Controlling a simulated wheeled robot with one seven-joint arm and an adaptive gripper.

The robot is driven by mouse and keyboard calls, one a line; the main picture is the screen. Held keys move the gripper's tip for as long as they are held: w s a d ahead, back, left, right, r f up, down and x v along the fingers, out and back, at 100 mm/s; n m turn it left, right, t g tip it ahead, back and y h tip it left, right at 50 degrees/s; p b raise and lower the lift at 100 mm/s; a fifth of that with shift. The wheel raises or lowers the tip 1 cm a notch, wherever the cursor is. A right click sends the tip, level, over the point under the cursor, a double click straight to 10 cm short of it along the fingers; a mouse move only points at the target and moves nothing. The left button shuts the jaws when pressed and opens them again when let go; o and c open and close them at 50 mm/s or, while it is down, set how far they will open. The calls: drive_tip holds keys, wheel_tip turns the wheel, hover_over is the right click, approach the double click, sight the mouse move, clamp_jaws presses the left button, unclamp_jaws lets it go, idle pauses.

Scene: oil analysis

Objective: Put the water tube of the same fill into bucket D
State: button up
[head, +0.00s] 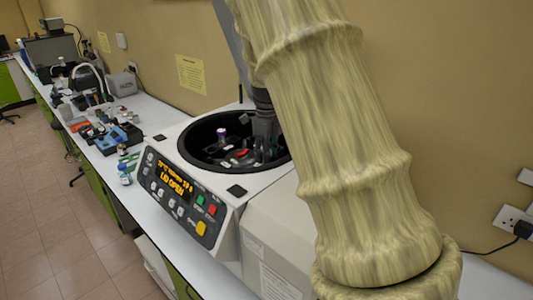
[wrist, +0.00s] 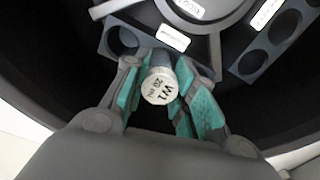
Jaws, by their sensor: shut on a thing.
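A capped tube labelled "W1 20 ml" (wrist: 159,86) is between the teal finger pads of my gripper (wrist: 163,95), which is shut on it. In the wrist view the tube overlaps a grey bucket (wrist: 199,68) with a round empty hole at its left. I cannot tell whether the tube is in a hole or above it. The label on this bucket is too blurred to read. In the head view my gripper (head: 264,128) reaches down into the open centrifuge (head: 222,192); the held tube is hidden there.
Another tube with a purple and white cap (head: 221,133) stands in the bowl at the left. A second bucket (wrist: 254,62) is at the upper right of the wrist view. The bowl's wall surrounds my gripper. A blue-capped bottle (head: 125,176) and racks (head: 118,139) stand on the bench.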

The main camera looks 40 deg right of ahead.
drive_tip(key=o, duration=1)
drive_tip(key=shift+c, duration=0.2)
drive_tip(key=shift+r, duration=0.1)
wheel_tip(320, 180, up, 12)
drive_tip(key=shift+f, duration=0.2)
wheel_tip(320, 180, down, 12)
drive_tip(key=shift+r, duration=0.7)
